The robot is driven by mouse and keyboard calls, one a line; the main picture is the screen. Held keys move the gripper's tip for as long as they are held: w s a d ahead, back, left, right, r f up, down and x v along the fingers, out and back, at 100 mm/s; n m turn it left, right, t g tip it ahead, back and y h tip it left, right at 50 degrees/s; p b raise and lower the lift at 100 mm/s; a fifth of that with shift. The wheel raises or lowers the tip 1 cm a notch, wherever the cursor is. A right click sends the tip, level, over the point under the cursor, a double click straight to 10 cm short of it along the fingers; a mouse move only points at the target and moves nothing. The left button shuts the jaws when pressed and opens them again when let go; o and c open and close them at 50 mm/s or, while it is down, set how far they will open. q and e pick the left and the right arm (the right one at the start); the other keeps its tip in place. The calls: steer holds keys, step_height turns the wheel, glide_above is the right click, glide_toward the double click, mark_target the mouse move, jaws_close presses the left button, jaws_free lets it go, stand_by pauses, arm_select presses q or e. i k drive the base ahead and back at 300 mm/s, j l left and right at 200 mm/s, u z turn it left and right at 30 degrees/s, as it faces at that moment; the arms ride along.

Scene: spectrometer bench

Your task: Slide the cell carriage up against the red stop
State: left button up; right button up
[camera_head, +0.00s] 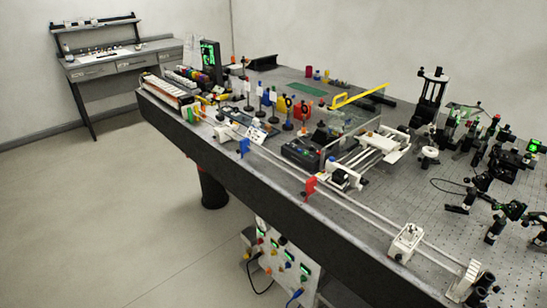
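A long two-rod rail (366,216) runs along the near edge of the optical bench, from upper left to lower right. The cell carriage looks to be the white block (406,242) riding on the rail's lower right part. The red stop (310,187) stands upright on the rail, farther up and left, well apart from the white block. A clear stretch of rail lies between them. A blue stop (243,147) stands farther left along the same rail. Neither of my grippers can be made out in the view.
A white end block (467,279) closes the rail at lower right. A white-and-black device (343,177) sits just behind the red stop. Black optical mounts (490,182) crowd the right side. A control panel (285,262) hangs below the bench edge. Open floor (130,220) lies at left.

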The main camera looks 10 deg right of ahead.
mark_target(409, 238)
steer(key=z, duration=1.3)
steer(key=k+j+z, duration=0.1)
steer(key=z, duration=0.35)
steer(key=k+j+z, duration=0.1)
steer(key=z, duration=0.4)
